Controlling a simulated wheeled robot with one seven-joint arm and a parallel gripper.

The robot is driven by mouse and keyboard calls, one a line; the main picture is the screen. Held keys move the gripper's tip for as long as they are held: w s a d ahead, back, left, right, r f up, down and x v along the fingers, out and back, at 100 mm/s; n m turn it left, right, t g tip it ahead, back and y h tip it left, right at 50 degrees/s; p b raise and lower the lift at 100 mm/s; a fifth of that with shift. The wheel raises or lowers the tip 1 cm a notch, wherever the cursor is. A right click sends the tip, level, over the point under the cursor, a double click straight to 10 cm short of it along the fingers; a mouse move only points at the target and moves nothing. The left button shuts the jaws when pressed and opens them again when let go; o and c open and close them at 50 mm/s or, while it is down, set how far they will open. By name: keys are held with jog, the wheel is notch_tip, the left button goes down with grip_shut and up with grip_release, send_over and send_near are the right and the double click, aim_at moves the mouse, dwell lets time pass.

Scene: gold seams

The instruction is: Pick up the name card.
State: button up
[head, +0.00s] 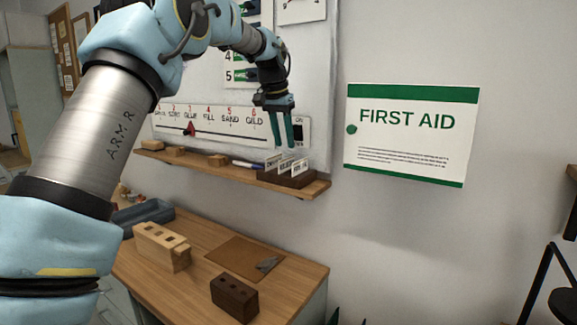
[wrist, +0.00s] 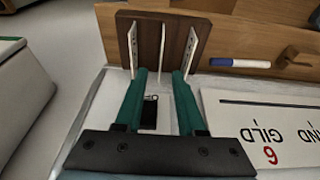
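Several small white cards with dark lettering, one presumably the name card, stand upright in a dark wooden holder (head: 288,180) at the right end of the wall shelf. The lettering is too small to read surely, so I cannot tell which is the name card. In the wrist view the holder (wrist: 158,30) shows a left card (wrist: 131,48), a thin edge-on middle card (wrist: 163,42) and a right card (wrist: 190,50). My gripper (head: 284,147) is open and empty, just above the cards. Its green fingertips (wrist: 160,72) straddle the middle card's line; contact is unclear.
The shelf (head: 230,172) also bears wooden blocks (head: 217,160) and a blue-capped marker (wrist: 238,63). A whiteboard with a labelled strip (head: 215,125) is close behind my gripper. A first aid sign (head: 410,135) hangs to the right. Below is a workbench (head: 190,285) with blocks.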

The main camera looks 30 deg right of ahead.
aim_at(285, 164)
jog(key=shift+p+x, duration=1.45)
jog(key=shift+x, duration=1.35)
jog(key=shift+a, duration=0.15)
grip_shut()
